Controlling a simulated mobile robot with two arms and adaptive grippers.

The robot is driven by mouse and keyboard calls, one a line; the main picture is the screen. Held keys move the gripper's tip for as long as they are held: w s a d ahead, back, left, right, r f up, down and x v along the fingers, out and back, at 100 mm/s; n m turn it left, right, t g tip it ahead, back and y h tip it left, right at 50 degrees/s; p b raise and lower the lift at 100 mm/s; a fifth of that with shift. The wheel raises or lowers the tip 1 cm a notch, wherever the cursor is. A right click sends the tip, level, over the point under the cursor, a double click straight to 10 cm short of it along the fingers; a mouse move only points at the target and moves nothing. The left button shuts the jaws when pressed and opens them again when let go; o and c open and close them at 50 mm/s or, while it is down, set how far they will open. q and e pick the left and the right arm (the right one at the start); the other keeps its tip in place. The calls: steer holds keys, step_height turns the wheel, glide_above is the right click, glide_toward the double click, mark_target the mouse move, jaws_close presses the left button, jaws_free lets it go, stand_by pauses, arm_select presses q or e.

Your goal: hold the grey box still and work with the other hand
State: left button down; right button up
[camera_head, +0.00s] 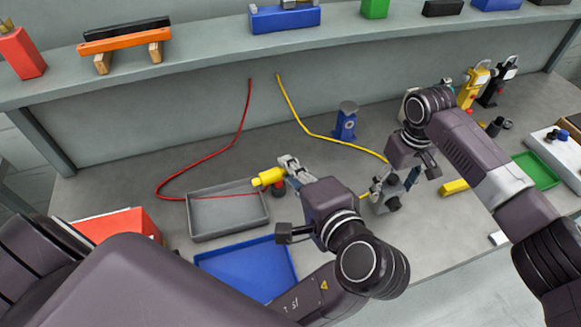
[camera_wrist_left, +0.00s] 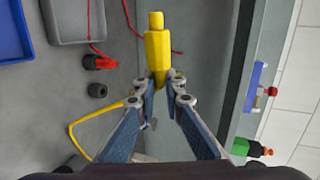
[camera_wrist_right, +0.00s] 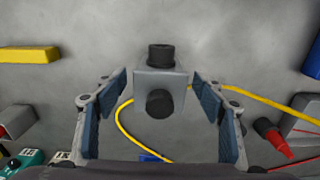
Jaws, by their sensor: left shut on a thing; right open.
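The small grey box (camera_wrist_right: 173,84) has a black round port on top and one on its front. In the head view the grey box (camera_head: 384,204) stands on the bench, partly hidden by my right gripper (camera_head: 396,180). In the right wrist view my right gripper (camera_wrist_right: 160,85) is open, one finger on each side of the box, with gaps showing. My left gripper (camera_head: 284,168) is shut on a yellow plug (camera_head: 267,178), held near the grey tray, away from the box. The yellow plug (camera_wrist_left: 157,50) points away between the left fingertips (camera_wrist_left: 160,85).
A yellow cable (camera_head: 335,142) and red cable (camera_head: 222,152) run over the bench. A grey tray (camera_head: 192,215) and blue tray (camera_head: 275,289) lie left. A red plug (camera_wrist_left: 108,62) lies beside the grey tray. A blue stand (camera_head: 346,125) is behind. A yellow block (camera_wrist_right: 28,54) lies near the box.

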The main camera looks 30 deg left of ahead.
steer(key=shift+f, duration=2.05)
steer(key=shift+c, duration=0.5)
steer(key=c, duration=1.2)
steer(key=shift+c, duration=0.2)
